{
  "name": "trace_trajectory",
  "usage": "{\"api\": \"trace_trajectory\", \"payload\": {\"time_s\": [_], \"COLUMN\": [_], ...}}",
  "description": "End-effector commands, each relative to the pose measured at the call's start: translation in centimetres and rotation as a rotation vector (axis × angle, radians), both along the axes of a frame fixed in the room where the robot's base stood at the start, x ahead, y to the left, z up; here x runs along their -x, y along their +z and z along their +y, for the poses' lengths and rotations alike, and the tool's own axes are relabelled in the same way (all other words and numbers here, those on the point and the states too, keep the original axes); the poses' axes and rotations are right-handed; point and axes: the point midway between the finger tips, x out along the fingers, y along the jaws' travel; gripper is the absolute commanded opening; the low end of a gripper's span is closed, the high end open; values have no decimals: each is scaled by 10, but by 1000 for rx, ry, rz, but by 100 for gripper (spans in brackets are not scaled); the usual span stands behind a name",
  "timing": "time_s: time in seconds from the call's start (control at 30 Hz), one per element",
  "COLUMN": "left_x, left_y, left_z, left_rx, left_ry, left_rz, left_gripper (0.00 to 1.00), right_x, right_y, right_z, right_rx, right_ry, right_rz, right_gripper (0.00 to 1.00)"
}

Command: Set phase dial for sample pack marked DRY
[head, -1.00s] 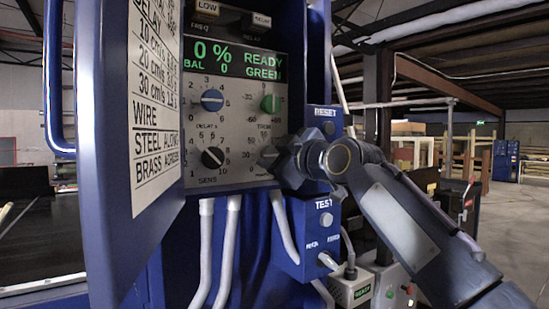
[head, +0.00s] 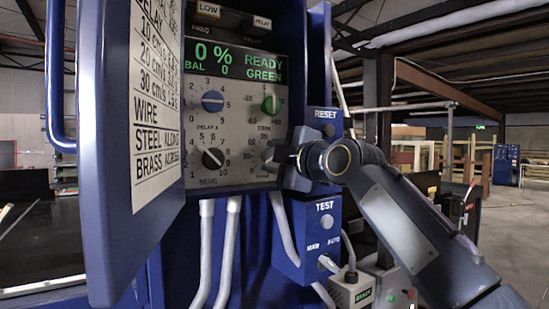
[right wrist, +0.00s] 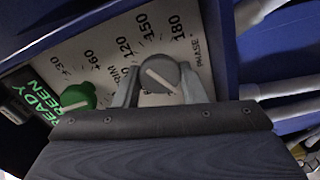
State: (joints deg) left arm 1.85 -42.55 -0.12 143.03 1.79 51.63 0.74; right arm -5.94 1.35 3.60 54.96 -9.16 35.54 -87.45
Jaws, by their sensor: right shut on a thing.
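The grey phase dial (right wrist: 160,74) shows in the right wrist view with a white pointer line, beside the printed marks 120, 150, 180 and PHASE. In the head view the dial (head: 268,155) is partly hidden by my gripper. My right gripper (right wrist: 161,90) is shut on the dial, one finger on each side; it also shows at the panel's lower right in the head view (head: 276,160). The control panel (head: 232,130) display reads 0 %, BAL 0, READY GREEN. No sample pack marked DRY is visible. My left gripper is out of view.
The green trim dial (head: 270,104) sits above the phase dial. The blue delay dial (head: 212,101) and black sens dial (head: 213,158) are to the left. An open blue door (head: 112,160) with a printed chart stands left. RESET and TEST (head: 314,225) boxes are close by.

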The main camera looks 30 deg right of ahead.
Motion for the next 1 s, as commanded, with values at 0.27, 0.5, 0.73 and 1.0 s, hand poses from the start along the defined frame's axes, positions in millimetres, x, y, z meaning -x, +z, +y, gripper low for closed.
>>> {"api": "trace_trajectory", "payload": {"time_s": [0.27, 0.5, 0.73, 1.0], "left_x": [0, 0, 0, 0], "left_y": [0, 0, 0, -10], "left_z": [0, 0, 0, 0], "left_rx": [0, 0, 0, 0], "left_ry": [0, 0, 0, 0], "left_rz": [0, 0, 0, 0], "left_gripper": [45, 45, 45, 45], "right_x": [-1, -1, 0, 28], "right_y": [-3, -2, -1, -2], "right_z": [0, 0, 0, -2], "right_rx": [3, 1, 1, 1], "right_ry": [0, 1, 0, 0], "right_rz": [8, 6, 2, -1], "right_gripper": [15, 59, 59, 59]}}
